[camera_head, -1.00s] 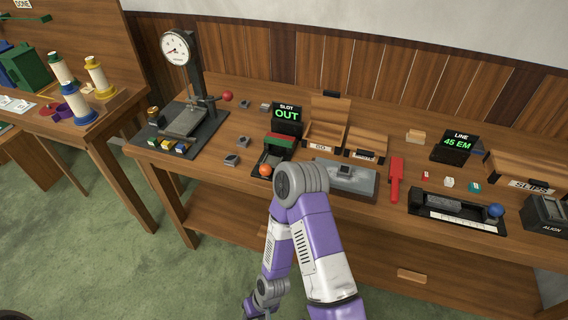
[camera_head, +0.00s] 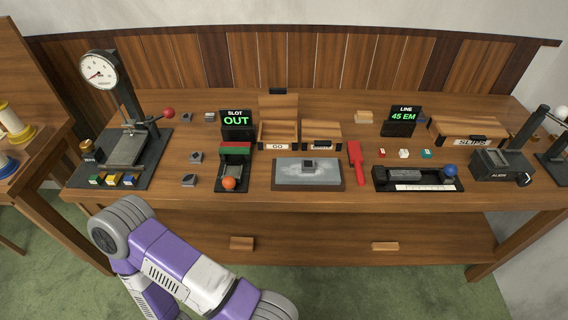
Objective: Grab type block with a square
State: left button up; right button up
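Several small dark grey blocks lie on the wooden bench. One block (camera_head: 187,118) and another block (camera_head: 210,117) are at the back left. A third block (camera_head: 196,157) and a fourth block (camera_head: 189,180) lie nearer, right of the dial press. One more grey block (camera_head: 308,165) sits on the grey slab (camera_head: 290,178) at the middle. The marks on their faces are too small to read, so I cannot tell which bears a square. My purple and white arm shows at lower left, in front of the bench. Neither gripper is in view.
A red tool (camera_head: 356,163), a line gauge (camera_head: 418,180) and the ALIGN device (camera_head: 502,165) stand to the right. The bench's front strip is mostly clear.

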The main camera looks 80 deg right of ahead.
aim_at(308, 165)
jog(key=i, duration=0.85)
jog(key=z, duration=2.45)
